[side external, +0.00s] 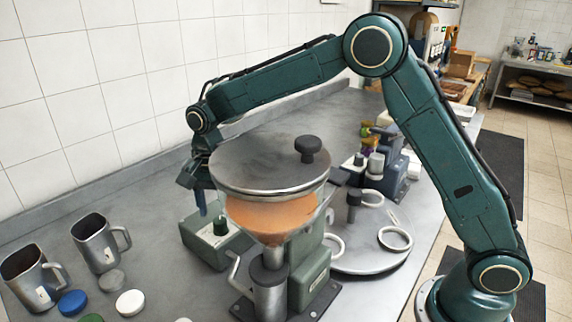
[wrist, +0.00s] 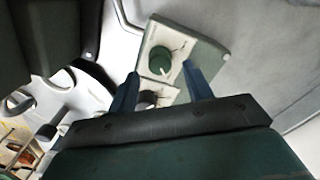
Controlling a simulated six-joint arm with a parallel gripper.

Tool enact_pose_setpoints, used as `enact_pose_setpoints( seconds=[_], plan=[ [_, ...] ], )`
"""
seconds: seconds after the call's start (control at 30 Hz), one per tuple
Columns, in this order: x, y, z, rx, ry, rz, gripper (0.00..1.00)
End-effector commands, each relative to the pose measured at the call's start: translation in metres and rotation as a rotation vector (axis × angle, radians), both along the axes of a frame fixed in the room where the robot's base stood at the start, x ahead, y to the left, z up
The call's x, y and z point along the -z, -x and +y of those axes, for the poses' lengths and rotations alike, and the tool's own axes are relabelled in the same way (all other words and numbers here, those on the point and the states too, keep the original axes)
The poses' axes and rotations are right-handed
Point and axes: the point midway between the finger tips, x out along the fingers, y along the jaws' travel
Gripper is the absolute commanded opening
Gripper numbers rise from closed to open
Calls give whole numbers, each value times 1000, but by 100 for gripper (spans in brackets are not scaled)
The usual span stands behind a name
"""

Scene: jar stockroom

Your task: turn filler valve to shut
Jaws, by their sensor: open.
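The filler has a hopper with orange contents (side external: 272,216) under a grey lid (side external: 262,165). A green-grey box (side external: 203,244) beside it carries a round green knob (side external: 220,226). In the wrist view the green knob (wrist: 161,58) sits on the box's light panel, with a pale pointer line and markings around it. A smaller dark knob (wrist: 148,98) sits nearer my fingers. I cannot tell for sure which part is the filler valve. My gripper (wrist: 162,90) is open and empty, its blue fingers apart, above the box and touching neither knob as far as I see.
Two metal jugs (side external: 97,243) (side external: 33,277) stand at the left with several lids, including a blue one (side external: 72,303) and a white one (side external: 130,302). A turntable (side external: 368,255) with white rings is right of the filler. The hopper stands close to my gripper.

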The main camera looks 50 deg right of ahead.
Motion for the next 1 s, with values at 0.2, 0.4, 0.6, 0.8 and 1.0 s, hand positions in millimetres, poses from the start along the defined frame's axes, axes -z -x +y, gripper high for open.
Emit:
enact_pose_setpoints(
  seconds=[0.2, 0.4, 0.6, 0.8, 1.0],
  plan=[
    [27, 1, 0, 0, 1, 3, 50],
    [37, 0, 0, 0, 1, 1, 50],
    [39, 0, 0, 0, 1, 1, 50],
    [39, 0, 0, 0, 1, 1, 33],
    [39, 0, 0, 0, 1, 1, 6]
  ],
)
